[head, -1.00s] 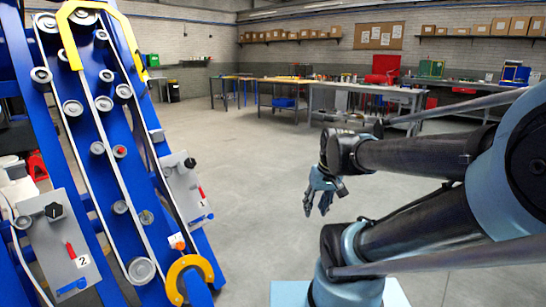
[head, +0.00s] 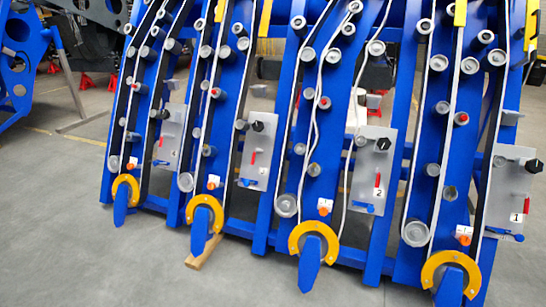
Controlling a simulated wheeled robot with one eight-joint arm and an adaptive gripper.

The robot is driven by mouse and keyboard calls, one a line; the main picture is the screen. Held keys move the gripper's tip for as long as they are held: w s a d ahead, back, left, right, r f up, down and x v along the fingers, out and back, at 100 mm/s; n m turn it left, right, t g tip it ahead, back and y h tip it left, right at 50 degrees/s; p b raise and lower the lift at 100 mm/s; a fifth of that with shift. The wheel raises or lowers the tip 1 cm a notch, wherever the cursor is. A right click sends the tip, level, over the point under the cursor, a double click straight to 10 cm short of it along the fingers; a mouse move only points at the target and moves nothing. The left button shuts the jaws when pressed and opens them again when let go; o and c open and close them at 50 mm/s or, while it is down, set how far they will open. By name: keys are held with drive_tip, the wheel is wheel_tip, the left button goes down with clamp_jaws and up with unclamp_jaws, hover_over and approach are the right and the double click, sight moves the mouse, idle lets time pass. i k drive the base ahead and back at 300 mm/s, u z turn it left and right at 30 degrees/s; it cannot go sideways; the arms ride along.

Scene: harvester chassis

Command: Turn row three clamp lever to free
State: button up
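Several blue rows of the harvester stand side by side, each with a grey plate. The right plate (head: 506,187) is marked 1 and the one to its left (head: 367,165) is marked 2. The third plate from the right (head: 263,147) bears a black knob (head: 257,126), a small red lever (head: 253,157) pointing up with a slight tilt, and a blue handle (head: 247,183) at its lower edge. Its label is too small to read. Which part is the clamp lever, and its exact setting, I cannot tell. My gripper is out of view.
A fourth plate (head: 170,136) stands further left. Yellow curved guards (head: 205,210) with blue tips jut forward at each row's foot. A wooden block (head: 203,254) lies under the rows. The grey floor (head: 90,245) in front is open.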

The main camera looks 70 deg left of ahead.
sight(254, 151)
drive_tip(key=u, duration=3)
drive_tip(key=k, duration=0.65)
drive_tip(key=u, duration=0.3)
drive_tip(key=i, duration=1.35)
drive_tip(key=z, duration=0.5)
